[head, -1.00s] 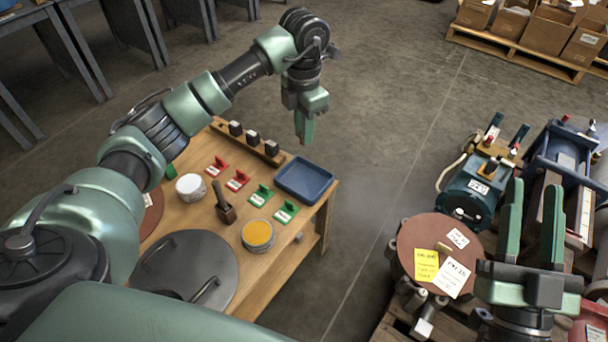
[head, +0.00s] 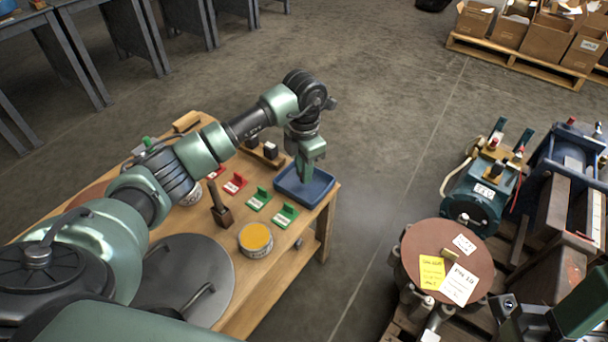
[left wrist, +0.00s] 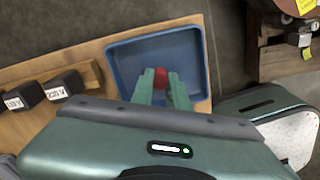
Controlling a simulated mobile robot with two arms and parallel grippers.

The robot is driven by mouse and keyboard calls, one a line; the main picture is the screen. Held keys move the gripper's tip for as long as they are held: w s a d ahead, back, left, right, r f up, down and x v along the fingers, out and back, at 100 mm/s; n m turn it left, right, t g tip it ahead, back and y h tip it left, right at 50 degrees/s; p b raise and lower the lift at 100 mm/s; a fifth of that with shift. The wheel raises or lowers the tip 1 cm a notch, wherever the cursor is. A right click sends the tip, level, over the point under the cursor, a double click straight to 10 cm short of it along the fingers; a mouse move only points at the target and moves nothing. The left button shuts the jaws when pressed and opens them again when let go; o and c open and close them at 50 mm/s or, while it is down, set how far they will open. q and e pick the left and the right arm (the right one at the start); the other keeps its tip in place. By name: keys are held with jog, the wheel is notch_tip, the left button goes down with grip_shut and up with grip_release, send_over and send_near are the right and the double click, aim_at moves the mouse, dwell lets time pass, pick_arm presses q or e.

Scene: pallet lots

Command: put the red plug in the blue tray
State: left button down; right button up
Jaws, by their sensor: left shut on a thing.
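The blue tray (head: 320,197) lies at the right end of the wooden workbench. It also shows in the left wrist view (left wrist: 125,62). My left gripper (head: 306,178) points down over the tray. The left wrist view shows it shut on the red plug (left wrist: 160,77), which is held between the fingertips over the tray's floor. In the head view the plug is hidden by the gripper. How far the plug is above the tray floor I cannot tell. Part of my right gripper (head: 578,308) shows at the bottom right corner; its jaw opening is unclear.
Red labelled pieces (head: 235,183) and green labelled pieces (head: 286,214) lie left of the tray. A yellow-topped tin (head: 256,238) stands in front. A wooden rack with black blocks (head: 270,151) is behind the tray. Machinery (head: 475,195) stands at right, across open floor.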

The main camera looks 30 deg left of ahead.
pick_arm(q)
jog(key=shift+f, duration=0.55)
jog(key=shift+r, duration=0.1)
jog(key=c, duration=1.4)
grip_release()
